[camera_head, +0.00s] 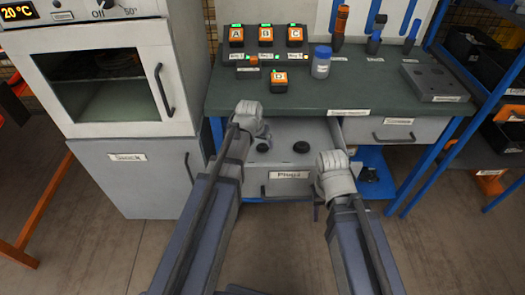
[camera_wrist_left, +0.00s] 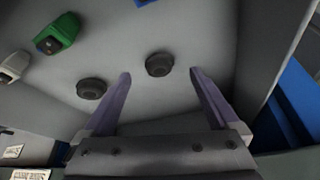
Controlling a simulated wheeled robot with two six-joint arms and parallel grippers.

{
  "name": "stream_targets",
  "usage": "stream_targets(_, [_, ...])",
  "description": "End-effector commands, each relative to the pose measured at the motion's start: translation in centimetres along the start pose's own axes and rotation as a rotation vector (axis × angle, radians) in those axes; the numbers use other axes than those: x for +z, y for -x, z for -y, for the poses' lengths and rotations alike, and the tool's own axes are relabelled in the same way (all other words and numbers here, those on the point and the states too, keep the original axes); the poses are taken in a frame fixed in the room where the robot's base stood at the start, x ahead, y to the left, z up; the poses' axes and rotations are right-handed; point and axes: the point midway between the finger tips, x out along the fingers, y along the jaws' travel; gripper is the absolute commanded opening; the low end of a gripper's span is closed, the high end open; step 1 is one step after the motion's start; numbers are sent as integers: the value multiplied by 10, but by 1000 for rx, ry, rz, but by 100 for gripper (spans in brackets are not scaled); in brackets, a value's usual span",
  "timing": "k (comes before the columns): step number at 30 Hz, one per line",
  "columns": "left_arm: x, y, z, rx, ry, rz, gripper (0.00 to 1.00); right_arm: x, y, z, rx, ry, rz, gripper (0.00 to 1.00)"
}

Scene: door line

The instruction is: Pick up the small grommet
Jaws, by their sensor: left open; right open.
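Two dark round grommets lie apart in the open grey drawer (camera_head: 262,188) labelled Plugs. In the head view the left grommet (camera_head: 263,147) looks smaller than the right grommet (camera_head: 301,147). The left wrist view shows a grommet (camera_wrist_left: 159,64) just beyond and between the fingertips, and another (camera_wrist_left: 92,88) left of the left finger; I cannot tell which is the small one there. My left gripper (camera_wrist_left: 160,77) is open and empty over the drawer; its wrist shows at the drawer's left in the head view (camera_head: 258,130). My right gripper (camera_head: 335,165) is open at the drawer's right side.
A green item (camera_wrist_left: 57,33) and a white item (camera_wrist_left: 14,66) lie on the drawer floor in the left wrist view. The green worktop (camera_head: 300,98) overhangs the drawer's back. A grey cabinet (camera_head: 140,178) stands left; a second drawer (camera_head: 395,130) is at right.

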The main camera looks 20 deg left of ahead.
Motion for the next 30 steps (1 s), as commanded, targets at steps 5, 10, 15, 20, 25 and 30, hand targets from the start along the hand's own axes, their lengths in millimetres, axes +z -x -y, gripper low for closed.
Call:
stream_targets(5, [-1,-6,0,0,0,0,94,0,-5,0,0,0,0,50])
stream_targets(10, [-3,-26,-1,0,-1,0,94,-1,-23,2,0,0,0,50])
stream_targets(15, [-4,-48,-1,0,0,0,94,-2,-43,4,0,0,0,50])
stream_targets(20, [-5,-52,-1,0,0,0,94,-3,-46,4,0,0,0,50])
stream_targets(25, [-5,-51,-2,0,0,0,94,-3,-44,4,0,0,0,50])
stream_targets(30, [-5,-50,-2,0,0,0,75,-3,-44,4,0,0,0,50])
